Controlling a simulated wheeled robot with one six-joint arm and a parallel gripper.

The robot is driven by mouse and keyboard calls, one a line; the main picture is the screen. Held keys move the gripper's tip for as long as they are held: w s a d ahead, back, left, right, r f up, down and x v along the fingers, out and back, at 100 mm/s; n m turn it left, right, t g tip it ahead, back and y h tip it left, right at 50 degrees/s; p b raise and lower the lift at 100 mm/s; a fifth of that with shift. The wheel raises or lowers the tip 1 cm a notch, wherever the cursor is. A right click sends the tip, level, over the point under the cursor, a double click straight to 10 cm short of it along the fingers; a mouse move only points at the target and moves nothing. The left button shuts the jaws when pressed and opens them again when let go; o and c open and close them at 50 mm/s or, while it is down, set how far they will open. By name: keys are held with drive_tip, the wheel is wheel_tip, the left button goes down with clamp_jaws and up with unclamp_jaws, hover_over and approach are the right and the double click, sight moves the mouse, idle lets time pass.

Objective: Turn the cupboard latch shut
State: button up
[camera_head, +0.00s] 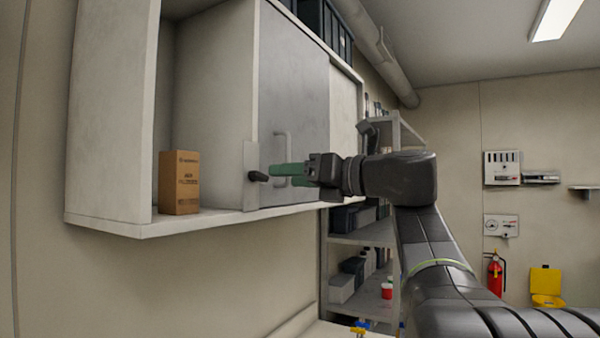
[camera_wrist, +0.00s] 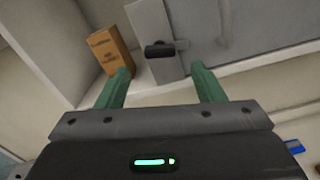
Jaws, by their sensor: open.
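The cupboard latch is a black knob-like handle (camera_head: 258,176) on a light metal plate (camera_head: 250,195) at the left edge of the grey cupboard door (camera_head: 295,100). In the wrist view the latch (camera_wrist: 160,50) lies crosswise, ahead of and between my fingers. My gripper (camera_head: 272,172) has green fingers and points left at the latch, close to it. In the wrist view my gripper (camera_wrist: 160,80) is open with nothing between its fingers. I cannot tell from the head view whether a finger touches the latch.
A brown box (camera_head: 179,183) stands in the open cupboard bay left of the door; it also shows in the wrist view (camera_wrist: 110,50). A door handle (camera_head: 281,150) is behind my fingers. A shelf rack (camera_head: 360,240) with bins stands behind my arm.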

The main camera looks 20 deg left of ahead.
sight(264, 176)
drive_tip(key=a, duration=0.2)
drive_tip(key=a+p, duration=0.1)
drive_tip(key=a, duration=0.3)
drive_tip(key=shift+w+a, duration=0.3)
